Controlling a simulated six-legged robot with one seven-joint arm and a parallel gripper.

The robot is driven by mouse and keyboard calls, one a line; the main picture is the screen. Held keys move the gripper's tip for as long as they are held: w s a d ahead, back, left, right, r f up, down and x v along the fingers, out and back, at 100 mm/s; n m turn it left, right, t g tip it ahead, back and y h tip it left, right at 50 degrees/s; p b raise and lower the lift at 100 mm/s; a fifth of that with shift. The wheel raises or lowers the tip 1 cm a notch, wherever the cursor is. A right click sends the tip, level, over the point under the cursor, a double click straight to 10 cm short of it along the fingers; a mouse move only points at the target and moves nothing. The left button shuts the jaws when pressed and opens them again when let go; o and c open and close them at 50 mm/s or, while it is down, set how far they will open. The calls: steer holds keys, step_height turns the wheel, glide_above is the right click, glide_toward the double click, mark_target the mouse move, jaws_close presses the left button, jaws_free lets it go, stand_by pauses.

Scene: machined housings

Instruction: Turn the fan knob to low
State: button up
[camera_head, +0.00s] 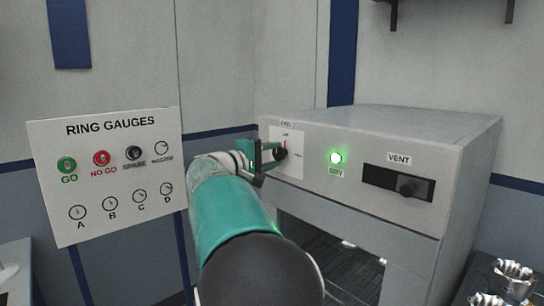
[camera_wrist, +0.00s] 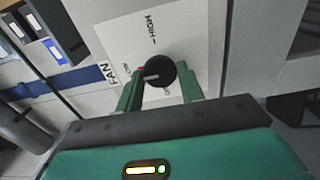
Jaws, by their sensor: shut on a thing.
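The black fan knob (camera_wrist: 163,68) sits on a white plate (camera_wrist: 190,30) marked FAN, with LOW, HIGH and partly hidden OFF labels. Its pale pointer line faces left in the wrist view, close to the LOW label and slightly toward the OFF side. A small red mark shows at the knob's edge near LOW. My gripper (camera_wrist: 160,76) is shut on the knob, one green finger on each side. In the head view, my gripper (camera_head: 272,151) reaches the knob (camera_head: 281,154) from the left, and the plate (camera_head: 297,139) is partly covered.
The grey housing (camera_head: 400,135) carries a lit green DRY lamp (camera_head: 336,158) and a VENT slider (camera_head: 407,186) right of the knob. A RING GAUGES board (camera_head: 110,155) stands to the left. Shiny metal parts (camera_head: 510,280) lie at lower right.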

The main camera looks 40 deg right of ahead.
steer(key=o, duration=1)
steer(key=shift+a, duration=0.1)
steer(key=a, duration=1.3)
steer(key=shift+s+a, duration=0.2)
steer(key=shift+a, duration=0.15)
